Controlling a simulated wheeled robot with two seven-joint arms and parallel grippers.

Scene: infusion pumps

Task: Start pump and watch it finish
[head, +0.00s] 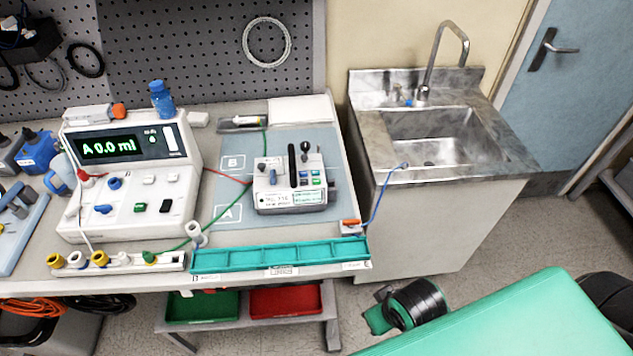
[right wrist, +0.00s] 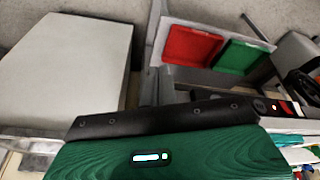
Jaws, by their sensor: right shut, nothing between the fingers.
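The small white and grey pump (head: 290,185) stands on the blue mat (head: 228,160) at the table's right side, with dark knobs on top and a green button (head: 317,182) on its front. The larger white tester (head: 130,175) stands left of it; its display (head: 109,147) reads "A 0.0 ml" in green. A red and a green line run between the two. My right gripper (head: 377,312) is shut and empty, low in front of the sink cabinet, well apart from the pump; its fingertips are hard to make out. My left gripper is out of view.
A teal tray (head: 280,254) lies along the table's front edge. A blue bottle (head: 162,98) stands on the tester. The sink (head: 440,138) is to the right. Red (right wrist: 190,52) and green (right wrist: 238,56) bins sit under the table.

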